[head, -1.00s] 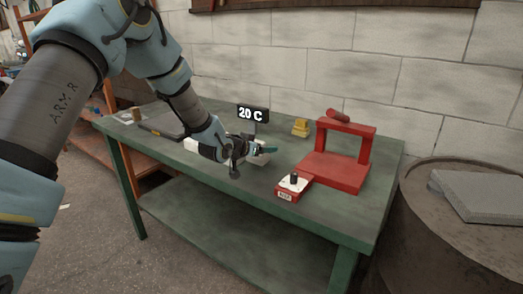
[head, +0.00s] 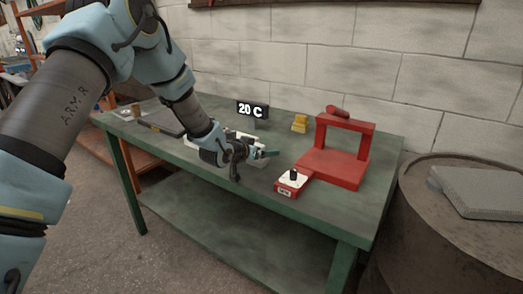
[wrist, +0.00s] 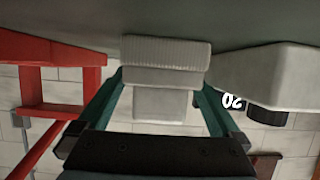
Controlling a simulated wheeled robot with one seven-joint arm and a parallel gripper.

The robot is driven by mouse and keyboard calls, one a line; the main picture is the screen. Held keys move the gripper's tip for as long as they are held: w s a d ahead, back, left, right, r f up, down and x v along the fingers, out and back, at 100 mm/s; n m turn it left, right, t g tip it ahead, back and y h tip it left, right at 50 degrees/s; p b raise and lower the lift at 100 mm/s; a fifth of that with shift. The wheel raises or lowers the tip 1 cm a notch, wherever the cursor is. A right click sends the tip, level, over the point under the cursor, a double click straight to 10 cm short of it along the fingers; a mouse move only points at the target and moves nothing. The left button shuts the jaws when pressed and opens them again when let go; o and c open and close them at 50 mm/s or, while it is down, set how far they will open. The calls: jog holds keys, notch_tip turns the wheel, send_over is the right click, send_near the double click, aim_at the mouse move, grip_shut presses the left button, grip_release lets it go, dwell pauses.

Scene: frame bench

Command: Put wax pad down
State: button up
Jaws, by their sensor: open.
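My gripper (head: 264,154) is low over the green bench, in front of the 20 C display. In the wrist view my gripper (wrist: 162,80) has its two teal fingers spread apart. A pale stepped block (wrist: 165,75) with a ribbed edge shows between the fingers, with gaps visible beside its lower part. It may be the wax pad, but I cannot tell for sure. In the head view my gripper largely hides that spot. A white body (wrist: 265,82) stands close on the right in the wrist view, near the display (wrist: 232,101).
A red frame (head: 345,127) on a red base stands to the right on the bench (head: 225,180). A small red-and-white box with a black knob (head: 293,175) is in front of it. A drum (head: 440,220) stands beyond the bench's right end.

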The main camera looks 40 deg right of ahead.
jog(key=shift+r, duration=0.15)
jog(key=b+v, duration=0.3)
jog(key=v, duration=0.9)
jog(key=w+a+f+n+t+y, duration=0.1)
jog(key=w+a+n+y, duration=0.35)
jog(key=a, duration=1.05)
jog(key=w+a+n+t+y, duration=0.1)
jog(key=w+a+n+y, duration=0.3)
jog(key=a, duration=1)
jog(key=s+a+n+g+y, duration=0.2)
jog(key=s+a, duration=0.3)
jog(key=a, duration=0.4)
jog(key=s+a+n+g+y, duration=0.2)
jog(key=s+a, duration=0.4)
jog(key=a, duration=0.4)
jog(key=shift+a+r+n, duration=0.15)
jog(key=shift+r+n, duration=0.15)
jog(key=shift+n, duration=0.35)
